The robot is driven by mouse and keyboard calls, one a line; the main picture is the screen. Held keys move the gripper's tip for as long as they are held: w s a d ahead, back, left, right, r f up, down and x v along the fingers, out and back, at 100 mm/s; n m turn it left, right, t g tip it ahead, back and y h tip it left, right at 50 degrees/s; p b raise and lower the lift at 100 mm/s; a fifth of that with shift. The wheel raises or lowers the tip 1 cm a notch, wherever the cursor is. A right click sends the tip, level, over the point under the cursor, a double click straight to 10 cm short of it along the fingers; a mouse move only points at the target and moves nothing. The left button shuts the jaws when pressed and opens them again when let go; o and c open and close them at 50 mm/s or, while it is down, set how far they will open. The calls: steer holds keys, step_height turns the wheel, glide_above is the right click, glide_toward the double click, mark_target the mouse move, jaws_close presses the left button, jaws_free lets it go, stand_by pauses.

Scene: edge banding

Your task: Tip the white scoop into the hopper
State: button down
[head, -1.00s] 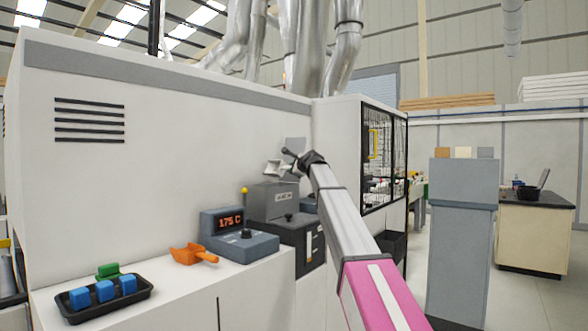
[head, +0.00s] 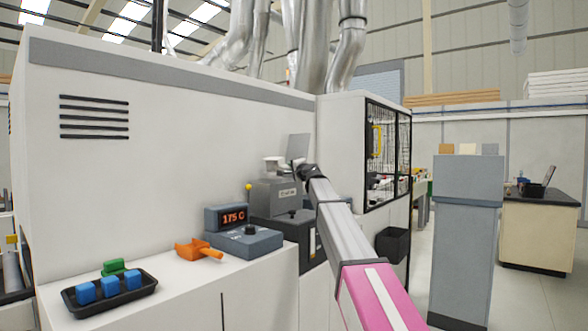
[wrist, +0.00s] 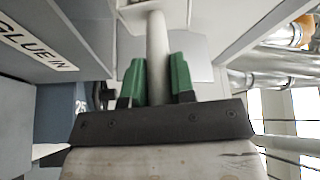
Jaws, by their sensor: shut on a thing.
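The white scoop (head: 272,164) is above the grey hopper (head: 274,194) in the head view, looking roughly level with its mouth up. What is inside it cannot be seen. A thin grey lid panel (head: 298,147) stands raised behind the hopper. In the wrist view my gripper's green fingers (wrist: 157,82) are shut on the scoop's pale handle (wrist: 157,48); the scoop's body is at the top edge, partly cut off. The hopper's "GLUE IN" label (wrist: 38,45) shows at left. The hopper's opening is hidden in both views.
The white machine wall rises close behind the hopper.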

steer(key=shift+s+a+f+n+t+y, duration=0.15)
steer(key=shift+n+y, duration=0.1)
steer(key=shift+n, duration=0.35)
steer(key=shift+s+a+n+t+y, duration=0.1)
steer(key=shift+s+n+y, duration=0.1)
steer(key=shift+n, duration=0.4)
steer(key=shift+s+a+f+n+t+y, duration=0.1)
steer(key=shift+n+y, duration=0.15)
steer(key=shift+n, duration=0.35)
steer(key=shift+r, duration=0.15)
stand_by(0.6)
